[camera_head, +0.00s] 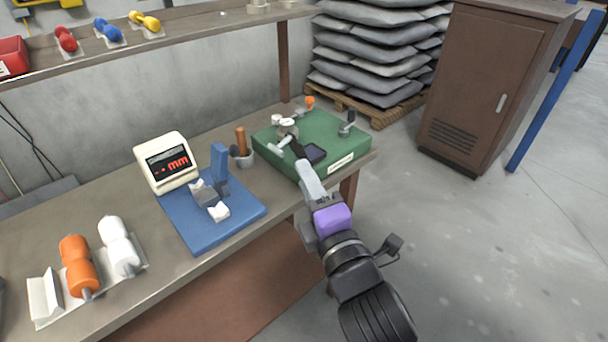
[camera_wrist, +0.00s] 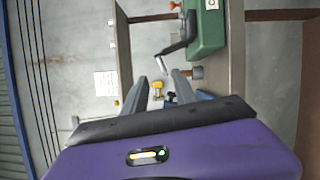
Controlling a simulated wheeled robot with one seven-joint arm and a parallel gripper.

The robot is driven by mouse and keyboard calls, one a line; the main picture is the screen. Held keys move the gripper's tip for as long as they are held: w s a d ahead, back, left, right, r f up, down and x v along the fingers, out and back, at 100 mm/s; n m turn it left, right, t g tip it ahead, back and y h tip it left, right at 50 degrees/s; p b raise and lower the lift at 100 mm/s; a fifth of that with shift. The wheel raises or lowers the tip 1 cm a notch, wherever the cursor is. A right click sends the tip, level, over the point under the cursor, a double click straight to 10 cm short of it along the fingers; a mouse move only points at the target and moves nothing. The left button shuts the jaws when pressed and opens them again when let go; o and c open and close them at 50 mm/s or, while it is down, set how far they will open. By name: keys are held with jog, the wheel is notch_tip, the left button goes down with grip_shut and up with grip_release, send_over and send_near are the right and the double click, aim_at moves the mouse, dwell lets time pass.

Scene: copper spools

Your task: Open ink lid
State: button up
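A green box-shaped machine (camera_head: 345,158) stands at the right end of the workbench. On its top are a dark square plate (camera_head: 314,153), a white round cap (camera_head: 283,121), a metal crank and an orange knob (camera_head: 310,101). I cannot tell for sure which part is the ink lid. My gripper (camera_head: 308,173) reaches over the machine's front edge, close to the dark plate, and partly hides the top. In the wrist view, the fingers (camera_wrist: 170,84) are apart with nothing between them. The green machine (camera_wrist: 208,38) and crank handle (camera_wrist: 178,47) lie beyond them.
A blue measuring stand (camera_head: 245,211) and a white display box (camera_head: 164,163) stand left of the machine. Orange and white spools (camera_head: 76,263) sit on a rack at the bench's left. A shelf (camera_head: 190,24) runs above.

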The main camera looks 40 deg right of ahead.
jog(key=shift+s+a+f, duration=0.1)
jog(key=shift+s+a, duration=0.1)
jog(key=shift+s, duration=0.4)
jog(key=shift+c, duration=0.3)
